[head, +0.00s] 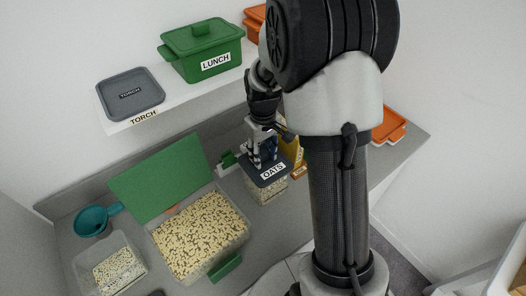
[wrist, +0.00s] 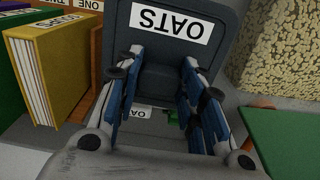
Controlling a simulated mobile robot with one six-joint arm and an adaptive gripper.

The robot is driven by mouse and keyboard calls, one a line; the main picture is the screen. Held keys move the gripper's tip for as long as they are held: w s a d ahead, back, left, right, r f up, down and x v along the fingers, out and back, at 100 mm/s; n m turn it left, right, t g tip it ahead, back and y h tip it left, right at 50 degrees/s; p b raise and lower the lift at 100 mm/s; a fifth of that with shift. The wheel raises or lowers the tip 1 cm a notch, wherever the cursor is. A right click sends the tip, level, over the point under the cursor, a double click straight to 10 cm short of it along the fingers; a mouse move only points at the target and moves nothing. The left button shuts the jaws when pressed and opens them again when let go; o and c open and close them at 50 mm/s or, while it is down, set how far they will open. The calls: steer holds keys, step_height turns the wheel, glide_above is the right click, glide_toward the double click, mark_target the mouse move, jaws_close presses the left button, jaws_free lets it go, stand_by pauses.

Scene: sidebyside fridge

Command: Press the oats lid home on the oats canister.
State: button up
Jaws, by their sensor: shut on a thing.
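The oats lid (head: 270,180) is a dark grey square lid with a white OATS label. My gripper (head: 263,153) is shut on the lid's raised handle from above. In the wrist view the lid (wrist: 120,50) fills the top middle, its label upside down, with the blue-padded fingers on both sides of the handle. The oats canister (head: 268,194) is a clear box with pale contents, directly below the lid in the head view. The lid hides its rim, so I cannot tell whether the lid touches it or sits level.
An open clear bin of oat-like pieces (head: 203,232) with a raised green lid (head: 160,176) stands to the left. A yellow book (wrist: 52,75) stands close beside the lid. A shelf above holds a green LUNCH box (head: 205,52) and a grey TORCH lid (head: 130,94).

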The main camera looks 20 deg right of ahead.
steer(key=o, duration=1)
steer(key=shift+c, duration=0.2)
steer(key=shift+r, duration=0.1)
step_height(320, 180, up, 12)
